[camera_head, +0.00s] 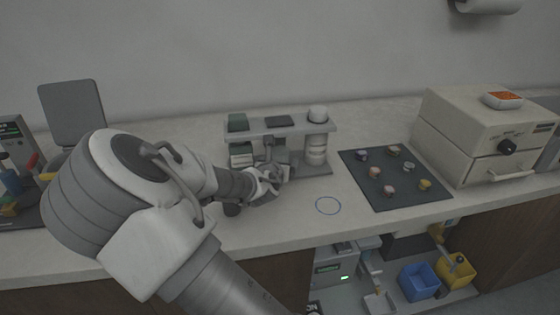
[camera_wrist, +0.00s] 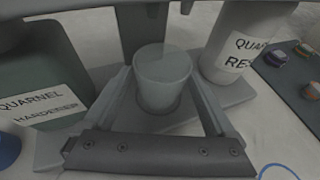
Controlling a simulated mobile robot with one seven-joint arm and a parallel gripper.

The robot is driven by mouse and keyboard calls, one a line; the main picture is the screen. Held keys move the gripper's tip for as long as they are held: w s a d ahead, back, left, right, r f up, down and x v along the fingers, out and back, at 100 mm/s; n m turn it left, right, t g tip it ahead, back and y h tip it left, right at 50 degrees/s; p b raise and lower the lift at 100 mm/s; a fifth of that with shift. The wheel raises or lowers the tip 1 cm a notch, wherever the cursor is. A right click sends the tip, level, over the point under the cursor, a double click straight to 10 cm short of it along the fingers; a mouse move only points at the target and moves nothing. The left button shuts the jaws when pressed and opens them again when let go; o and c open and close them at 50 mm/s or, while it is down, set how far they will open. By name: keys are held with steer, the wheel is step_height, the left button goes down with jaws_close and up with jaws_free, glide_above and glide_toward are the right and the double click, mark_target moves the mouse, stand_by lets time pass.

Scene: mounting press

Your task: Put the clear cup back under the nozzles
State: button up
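The clear cup (camera_wrist: 163,80) is a pale, see-through tumbler, upright in the middle of the wrist view. It is over the grey base plate (camera_wrist: 235,92) of the two-bottle stand, between a green bottle labelled QUARNEL HARDENER (camera_wrist: 40,95) and a white bottle labelled QUARNEL RES… (camera_wrist: 238,45). My gripper (camera_wrist: 162,85) has one finger on each side of the cup, close to its walls. I cannot tell whether the fingers press on it. The nozzles are not clearly visible. In the head view my gripper (camera_head: 280,173) reaches into the stand (camera_head: 318,168) and hides the cup.
A blue ring mark (camera_head: 328,205) is on the bare counter in front of the stand. A dark mat (camera_head: 370,182) with several small coloured pieces lies to the right, then a beige box unit (camera_head: 480,140) with a drawer. Blue and yellow bins (camera_head: 419,281) sit below the counter.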

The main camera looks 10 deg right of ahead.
steer(key=shift+r, duration=0.2)
steer(key=p+v, duration=0.4)
steer(key=v, duration=0.8)
stand_by(0.5)
